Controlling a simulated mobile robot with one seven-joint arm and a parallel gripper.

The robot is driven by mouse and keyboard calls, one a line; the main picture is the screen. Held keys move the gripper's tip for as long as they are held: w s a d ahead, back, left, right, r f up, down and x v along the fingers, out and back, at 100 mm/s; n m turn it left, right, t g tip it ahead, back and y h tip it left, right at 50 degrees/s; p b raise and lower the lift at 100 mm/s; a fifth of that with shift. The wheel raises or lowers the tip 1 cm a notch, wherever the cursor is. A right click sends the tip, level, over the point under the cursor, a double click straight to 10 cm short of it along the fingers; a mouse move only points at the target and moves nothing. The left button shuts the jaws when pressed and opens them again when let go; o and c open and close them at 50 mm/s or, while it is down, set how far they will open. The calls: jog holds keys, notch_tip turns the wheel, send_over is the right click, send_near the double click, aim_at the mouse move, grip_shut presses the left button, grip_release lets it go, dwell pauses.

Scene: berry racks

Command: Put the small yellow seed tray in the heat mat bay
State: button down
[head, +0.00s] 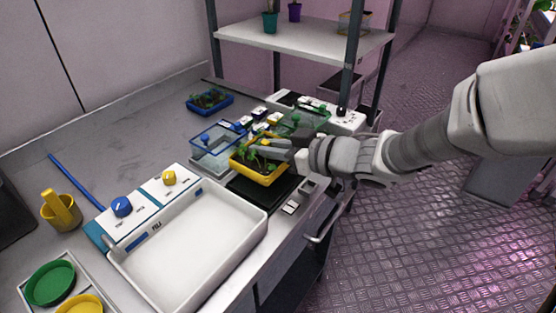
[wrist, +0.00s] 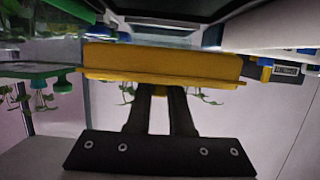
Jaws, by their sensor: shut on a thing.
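The small yellow seed tray (head: 243,167) holds green seedlings and is over the black heat mat (head: 248,195) on the bench. In the wrist view the yellow tray (wrist: 160,62) spans the upper middle, with seedlings pointing down in the picture. My gripper (head: 272,147) is at the tray's back right in the head view. The gripper's two dark fingers (wrist: 160,95) are shut on a small yellow part at the tray's side. Part of the mat is hidden by the tray. I cannot tell whether the tray touches the mat.
A clear blue-rimmed box (head: 212,148) stands just left of the tray, and a clear green-lidded one (head: 302,122) behind it. A blue seedling tray (head: 209,102) is farther back. A white basin (head: 190,245) is at front, and a shelf post (head: 352,55) rises behind my arm.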

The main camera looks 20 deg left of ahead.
aim_at(266, 166)
notch_tip(266, 166, down, 5)
jog(key=shift+b, duration=1.2)
jog(key=shift+f, duration=0.2)
jog(key=c, duration=0.8)
grip_release()
jog(key=shift+r, duration=0.15)
